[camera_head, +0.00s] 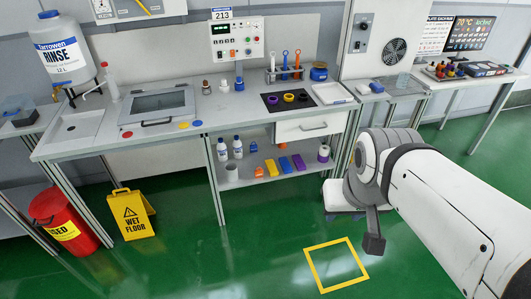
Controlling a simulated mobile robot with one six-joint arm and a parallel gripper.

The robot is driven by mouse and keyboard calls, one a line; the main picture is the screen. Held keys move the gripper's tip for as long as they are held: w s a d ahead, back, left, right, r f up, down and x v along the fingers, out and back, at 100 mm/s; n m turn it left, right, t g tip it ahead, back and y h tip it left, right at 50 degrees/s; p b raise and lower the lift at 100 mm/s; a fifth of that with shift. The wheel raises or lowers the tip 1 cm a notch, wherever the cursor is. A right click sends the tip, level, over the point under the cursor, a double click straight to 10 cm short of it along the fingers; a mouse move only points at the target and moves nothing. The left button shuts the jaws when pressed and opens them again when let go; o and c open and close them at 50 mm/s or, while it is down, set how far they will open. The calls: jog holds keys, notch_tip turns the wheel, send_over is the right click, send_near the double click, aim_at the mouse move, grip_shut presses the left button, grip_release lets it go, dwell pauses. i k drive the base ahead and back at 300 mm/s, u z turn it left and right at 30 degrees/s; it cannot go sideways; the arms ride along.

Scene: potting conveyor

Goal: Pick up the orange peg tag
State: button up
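I cannot make out a thing that is clearly the orange peg tag. My gripper (374,243) hangs at the end of my arm at right, over the green floor and in front of the bench. Only one dark finger-like part shows, so its opening is hidden. I see nothing held in it.
The long bench (240,110) carries a lidded box (157,104), a black mat (288,100) with rings, and a white tray (332,94). A wet floor sign (133,214) and red bin (63,220) stand at left.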

aim_at(258, 174)
jog(key=u, duration=0.05)
jog(key=i, duration=1)
jog(key=z, duration=0.1)
